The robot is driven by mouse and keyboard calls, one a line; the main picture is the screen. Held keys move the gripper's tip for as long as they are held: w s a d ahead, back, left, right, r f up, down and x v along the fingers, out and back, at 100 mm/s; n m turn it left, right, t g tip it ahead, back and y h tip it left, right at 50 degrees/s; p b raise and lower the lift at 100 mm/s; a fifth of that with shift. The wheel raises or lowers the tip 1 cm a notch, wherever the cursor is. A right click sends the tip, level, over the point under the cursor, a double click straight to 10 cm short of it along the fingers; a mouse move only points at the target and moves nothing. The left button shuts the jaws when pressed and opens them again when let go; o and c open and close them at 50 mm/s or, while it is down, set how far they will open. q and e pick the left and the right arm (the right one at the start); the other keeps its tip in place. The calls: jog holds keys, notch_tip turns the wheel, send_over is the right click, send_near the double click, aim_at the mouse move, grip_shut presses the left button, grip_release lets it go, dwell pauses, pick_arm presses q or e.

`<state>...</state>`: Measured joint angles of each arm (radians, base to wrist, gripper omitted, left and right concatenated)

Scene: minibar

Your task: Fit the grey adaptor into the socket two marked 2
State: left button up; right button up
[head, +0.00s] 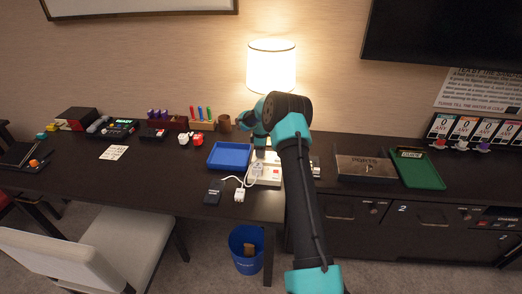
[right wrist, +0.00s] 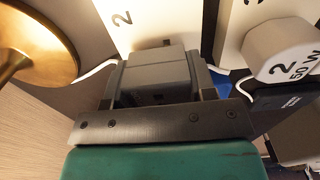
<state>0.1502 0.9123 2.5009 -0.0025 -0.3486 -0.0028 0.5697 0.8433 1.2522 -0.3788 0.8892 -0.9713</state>
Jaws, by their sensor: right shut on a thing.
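The grey adaptor (right wrist: 155,75) is held between the fingers of my right gripper (right wrist: 158,95), in the right wrist view. Its far end faces a white socket strip (right wrist: 172,20) with a printed 2 beside it. Adaptor and gripper hide most of the socket, so I cannot tell whether the adaptor touches it. In the head view my right gripper (head: 259,138) is over the white strip (head: 271,176) in front of the lamp. The adaptor is not clear there. My left gripper is out of view.
The lamp's brass base (right wrist: 38,45) is close at left. A blue tray (head: 230,156), a white cable plug (head: 239,195) and a black box (head: 214,192) lie near the strip.

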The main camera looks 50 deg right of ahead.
jog(key=shift+f, duration=0.85)
jog(key=o, duration=1)
jog(key=shift+f, duration=0.1)
jog(key=shift+o, duration=0.2)
notch_tip(320, 180, up, 18)
jog(key=shift+f, duration=0.15)
dwell(0.3)
